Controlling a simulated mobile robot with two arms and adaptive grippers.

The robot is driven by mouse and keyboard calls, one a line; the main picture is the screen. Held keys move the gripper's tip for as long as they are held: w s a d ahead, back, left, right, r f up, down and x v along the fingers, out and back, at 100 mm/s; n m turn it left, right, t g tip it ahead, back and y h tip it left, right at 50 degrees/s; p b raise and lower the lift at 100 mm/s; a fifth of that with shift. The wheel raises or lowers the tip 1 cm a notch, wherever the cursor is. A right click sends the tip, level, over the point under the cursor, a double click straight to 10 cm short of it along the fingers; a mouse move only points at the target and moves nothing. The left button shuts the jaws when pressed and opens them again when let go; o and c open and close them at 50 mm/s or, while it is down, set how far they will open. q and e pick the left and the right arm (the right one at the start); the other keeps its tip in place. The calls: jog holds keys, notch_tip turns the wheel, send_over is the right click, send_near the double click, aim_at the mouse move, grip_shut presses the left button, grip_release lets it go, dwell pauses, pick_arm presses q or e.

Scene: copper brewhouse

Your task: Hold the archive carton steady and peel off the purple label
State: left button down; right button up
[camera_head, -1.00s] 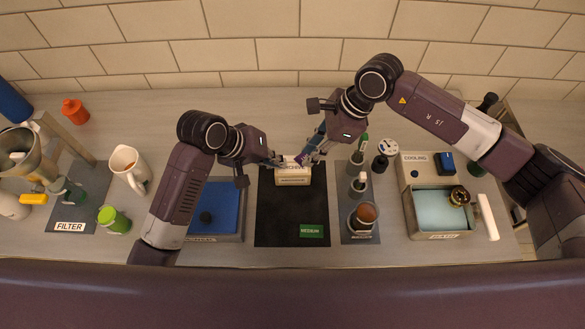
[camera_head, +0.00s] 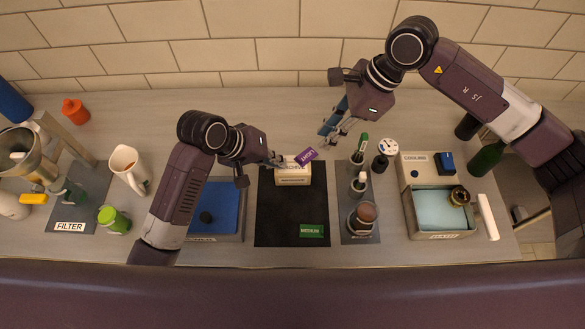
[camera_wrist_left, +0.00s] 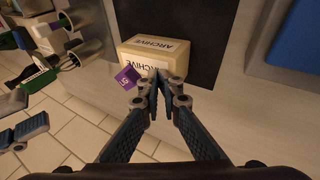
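The cream archive carton (camera_head: 293,178) stands on the black mat, and it also shows in the left wrist view (camera_wrist_left: 160,52). The purple label (camera_head: 306,156) sticks out tilted at the carton's back right edge; in the left wrist view the purple label (camera_wrist_left: 128,78) shows beside a carton corner. My left gripper (camera_head: 279,161) is at the carton's back left; its fingers (camera_wrist_left: 158,76) are closed together with tips at the carton's side, nothing visible between them. My right gripper (camera_head: 334,138) is open and empty, behind and right of the label, apart from it.
The black mat (camera_head: 290,215) bears a green label (camera_head: 311,231) near its front. A blue-surfaced tray (camera_head: 225,210) lies left. Right are a grey mat with small bottles and a brown-topped item (camera_head: 366,213), then a cooling box (camera_head: 440,220). The counter behind the carton is mostly clear.

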pick_arm(q)
jog(key=shift+s+a+f, duration=0.1)
jog(key=shift+s+f, duration=0.1)
jog(key=shift+f, duration=0.1)
pick_arm(e)
jog(key=shift+o, duration=1.3)
jog(key=shift+a+f, duration=0.1)
jog(key=shift+f, duration=0.05)
jog(key=shift+a+r+x, duration=0.1)
jog(key=shift+a+x, duration=0.05)
jog(key=shift+x, duration=0.75)
jog(key=shift+a+r+x, duration=0.1)
jog(key=shift+a+x, duration=0.05)
jog(key=shift+x, duration=0.7)
jog(key=shift+a+x, duration=0.2)
jog(key=shift+x, duration=0.7)
jog(key=shift+d, duration=0.1)
